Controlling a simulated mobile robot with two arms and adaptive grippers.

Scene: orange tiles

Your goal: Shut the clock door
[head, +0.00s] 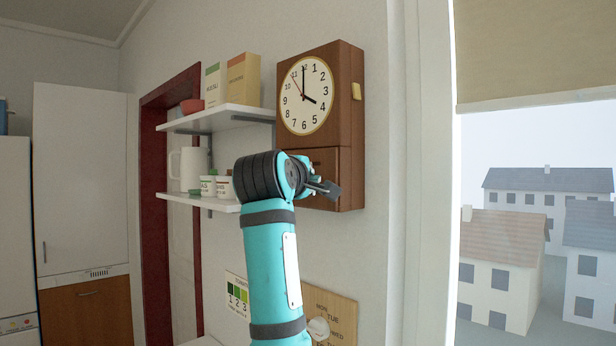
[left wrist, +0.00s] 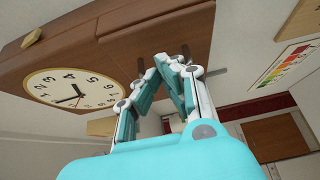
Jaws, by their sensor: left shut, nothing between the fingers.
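A brown wooden wall clock (head: 345,120) with a round white face hangs on the wall in the head view. Its lower door (head: 327,160) is a brown panel under the face, partly hidden by my left gripper; I cannot tell whether it is ajar. My left gripper (head: 328,189) is in front of this lower part, fingertips close to it; contact is unclear. The clock (left wrist: 60,65) shows turned in the left wrist view, where my left gripper's fingers (left wrist: 167,62) are together and empty beside its lower end. My right gripper is not in view.
Two white shelves (head: 225,117) with boxes, a red bowl, a jug and mugs are on the wall left of the clock. A calendar board (head: 335,310) hangs below it. A window (head: 530,140) is at right. The wall between clock and window is clear.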

